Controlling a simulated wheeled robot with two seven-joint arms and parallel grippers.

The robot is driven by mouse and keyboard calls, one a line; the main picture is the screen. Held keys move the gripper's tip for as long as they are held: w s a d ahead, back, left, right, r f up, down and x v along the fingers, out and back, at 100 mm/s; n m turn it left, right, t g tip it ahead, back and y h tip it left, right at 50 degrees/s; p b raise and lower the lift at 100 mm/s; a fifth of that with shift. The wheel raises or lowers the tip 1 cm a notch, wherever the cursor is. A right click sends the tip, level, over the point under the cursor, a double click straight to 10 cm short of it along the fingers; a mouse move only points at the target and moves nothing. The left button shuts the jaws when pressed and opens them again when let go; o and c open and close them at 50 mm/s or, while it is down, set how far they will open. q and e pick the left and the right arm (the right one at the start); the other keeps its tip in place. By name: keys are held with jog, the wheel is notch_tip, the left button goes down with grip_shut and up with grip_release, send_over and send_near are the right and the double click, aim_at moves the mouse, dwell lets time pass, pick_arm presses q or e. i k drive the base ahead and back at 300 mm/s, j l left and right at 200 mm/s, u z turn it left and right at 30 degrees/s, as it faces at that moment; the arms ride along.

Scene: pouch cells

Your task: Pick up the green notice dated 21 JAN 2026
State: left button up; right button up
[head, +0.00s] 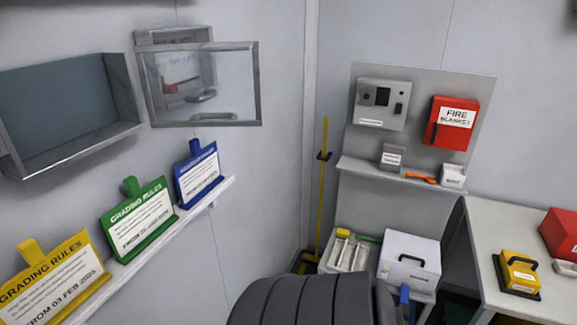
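The green notice (141,221) stands on a white wall ledge at the left in the head view. It has a green tab on top and a white panel headed "GRADING RULES"; its date line starts with "FROM", but the rest is too small to read surely. A yellow notice (51,281) stands to its left, reading "FROM 03 FEB" and cut by the frame edge. A blue notice (198,174) stands to its right, its text too small to read. Neither of my grippers is in view.
The ledge (208,196) runs along the left wall. Above it are an open grey wall box (62,101) and a clear framed door (203,86). A grey panel with a red fire blanket box (451,122) and a white table (525,222) are at the right.

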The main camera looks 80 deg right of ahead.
aim_at(130, 227)
jog(key=z, duration=1.65)
